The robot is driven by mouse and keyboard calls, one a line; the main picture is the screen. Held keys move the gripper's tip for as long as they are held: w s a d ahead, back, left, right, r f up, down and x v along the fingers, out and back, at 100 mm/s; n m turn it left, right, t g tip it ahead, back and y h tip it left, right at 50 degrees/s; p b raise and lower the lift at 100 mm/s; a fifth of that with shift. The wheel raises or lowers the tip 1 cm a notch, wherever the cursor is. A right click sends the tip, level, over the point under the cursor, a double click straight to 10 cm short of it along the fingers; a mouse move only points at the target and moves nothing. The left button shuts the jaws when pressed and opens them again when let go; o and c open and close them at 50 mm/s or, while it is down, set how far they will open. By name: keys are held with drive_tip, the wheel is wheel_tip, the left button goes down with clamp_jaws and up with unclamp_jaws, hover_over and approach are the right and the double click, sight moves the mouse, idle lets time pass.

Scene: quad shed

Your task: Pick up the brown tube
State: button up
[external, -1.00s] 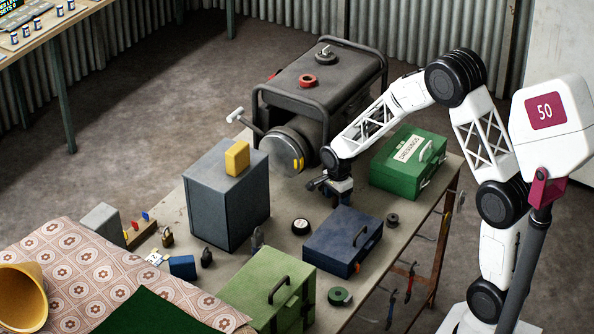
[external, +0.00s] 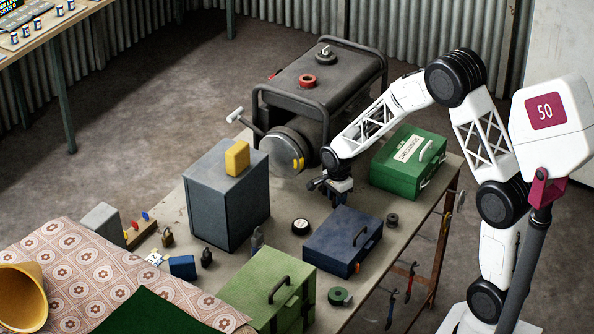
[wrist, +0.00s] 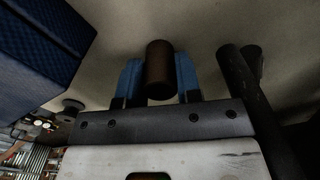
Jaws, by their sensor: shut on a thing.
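The brown tube (wrist: 160,68) stands between the two blue fingers of my gripper (wrist: 160,84) in the wrist view, with a finger against each side. My gripper is shut on it. In the external view my gripper (external: 340,196) is low over the workbench, behind the dark blue box. The tube cannot be made out there, and I cannot tell whether it is clear of the bench top.
The dark blue box (external: 343,240) is close in front of my gripper; its side also fills the wrist view's left (wrist: 38,45). A green case (external: 408,163) stands to the right, a grey cabinet (external: 226,197) to the left. A generator (external: 322,90) is behind.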

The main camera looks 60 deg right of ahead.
drive_tip(key=shift+r, duration=0.1)
wheel_tip(320, 180, up, 28)
idle(0.8)
idle(0.8)
